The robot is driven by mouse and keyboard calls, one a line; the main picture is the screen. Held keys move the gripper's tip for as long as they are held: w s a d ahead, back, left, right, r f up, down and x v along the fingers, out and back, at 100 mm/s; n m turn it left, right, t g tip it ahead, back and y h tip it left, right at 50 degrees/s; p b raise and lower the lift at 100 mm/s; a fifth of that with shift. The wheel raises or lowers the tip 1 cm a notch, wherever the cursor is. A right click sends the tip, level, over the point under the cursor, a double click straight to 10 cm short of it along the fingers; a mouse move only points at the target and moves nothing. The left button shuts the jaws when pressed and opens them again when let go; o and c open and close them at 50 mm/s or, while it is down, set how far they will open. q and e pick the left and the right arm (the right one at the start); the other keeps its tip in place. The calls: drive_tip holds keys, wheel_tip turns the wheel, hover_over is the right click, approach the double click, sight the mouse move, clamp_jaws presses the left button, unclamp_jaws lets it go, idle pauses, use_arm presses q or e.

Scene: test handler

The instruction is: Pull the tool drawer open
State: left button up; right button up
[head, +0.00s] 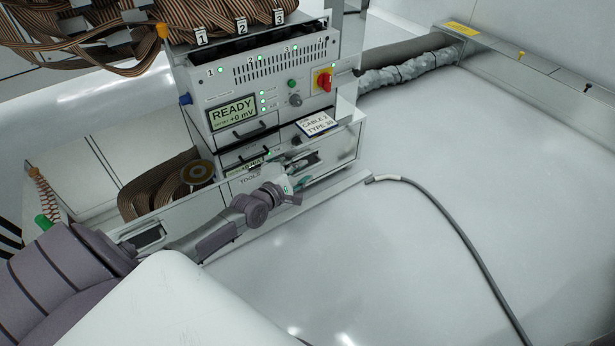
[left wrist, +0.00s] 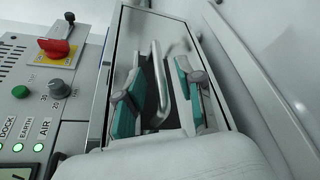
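The tool drawer (head: 342,152) is the pale front low on the test handler, with a TOOLS label at its left. Its reflective front also shows in the left wrist view (left wrist: 127,42). My left gripper (head: 291,187) is in front of it. In the left wrist view, my left gripper (left wrist: 162,78) is open, its teal-padded fingers apart. The bent metal handle (left wrist: 158,62) shows between them in the picture. I cannot tell whether either finger touches it. The gripper and wrist hide part of the drawer front. My right gripper is not in view.
Above the drawer stands the handler's panel with a READY display (head: 233,112) and a red switch (head: 324,81). A CABLE TYPE 30 card (head: 316,123) sits on a ledge. A grey cable (head: 462,238) lies on the otherwise clear white surface at right. Brown ribbon cable is at left.

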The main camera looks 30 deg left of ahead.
use_arm(q)
drive_tip(key=shift+b+x, duration=0.45)
drive_tip(key=shift+x, duration=0.85)
clamp_jaws()
